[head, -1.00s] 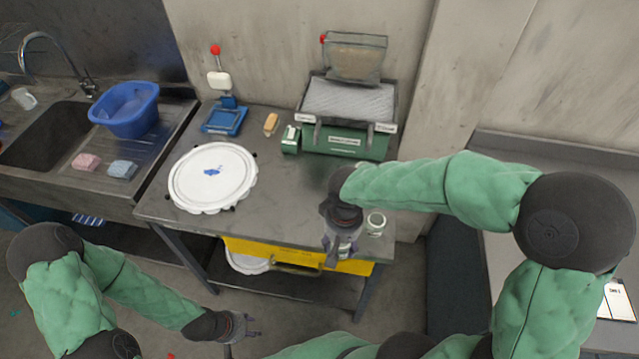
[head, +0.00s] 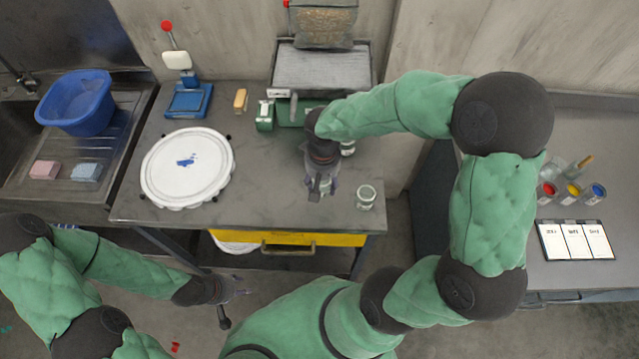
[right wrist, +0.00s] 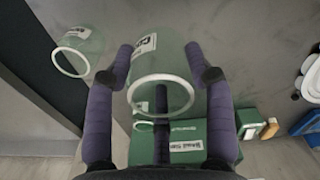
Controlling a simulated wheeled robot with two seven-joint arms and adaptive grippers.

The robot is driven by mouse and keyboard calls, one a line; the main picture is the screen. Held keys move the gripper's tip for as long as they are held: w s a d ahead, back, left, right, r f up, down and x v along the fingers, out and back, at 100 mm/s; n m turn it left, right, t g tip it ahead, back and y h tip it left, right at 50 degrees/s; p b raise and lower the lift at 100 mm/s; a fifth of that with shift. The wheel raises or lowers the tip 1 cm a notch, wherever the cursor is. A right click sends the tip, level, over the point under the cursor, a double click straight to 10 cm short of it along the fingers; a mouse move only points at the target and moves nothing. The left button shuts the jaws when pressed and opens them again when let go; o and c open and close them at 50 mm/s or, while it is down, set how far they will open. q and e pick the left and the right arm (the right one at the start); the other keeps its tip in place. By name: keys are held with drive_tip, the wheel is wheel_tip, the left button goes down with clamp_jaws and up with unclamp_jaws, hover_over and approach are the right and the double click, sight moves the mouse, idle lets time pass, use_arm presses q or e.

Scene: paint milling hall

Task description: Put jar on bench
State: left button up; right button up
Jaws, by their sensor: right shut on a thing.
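My right gripper (head: 321,188) is over the front part of a grey steel table (head: 270,218). In the right wrist view its purple fingers (right wrist: 160,62) are closed around a clear glass jar (right wrist: 160,80) with a pale rim and a white label. A second clear jar (head: 366,196) stands near the table's front right corner; it also shows in the wrist view (right wrist: 78,52). A third jar (head: 348,149) is partly hidden behind my right wrist. A grey bench (head: 510,240) is at the right. My left gripper (head: 232,291) is low, in front of the table; its fingers are too small to judge.
A gap separates table and bench.

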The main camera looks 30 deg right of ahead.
drive_tip(key=w+f, duration=0.1)
drive_tip(key=w+d+f, duration=0.1)
drive_tip(key=f, duration=0.1)
drive_tip(key=w+f, duration=0.1)
drive_tip(key=f, duration=0.1)
drive_tip(key=shift+w+d+b, duration=0.15)
drive_tip(key=shift+w+b, duration=0.15)
drive_tip(key=shift+b, duration=0.05)
drive_tip(key=shift+f, duration=1.55)
drive_tip(key=shift+f+b, duration=0.1)
drive_tip(key=shift+b, duration=0.3)
drive_tip(key=o, duration=1.2)
drive_tip(key=shift+c, duration=0.2)
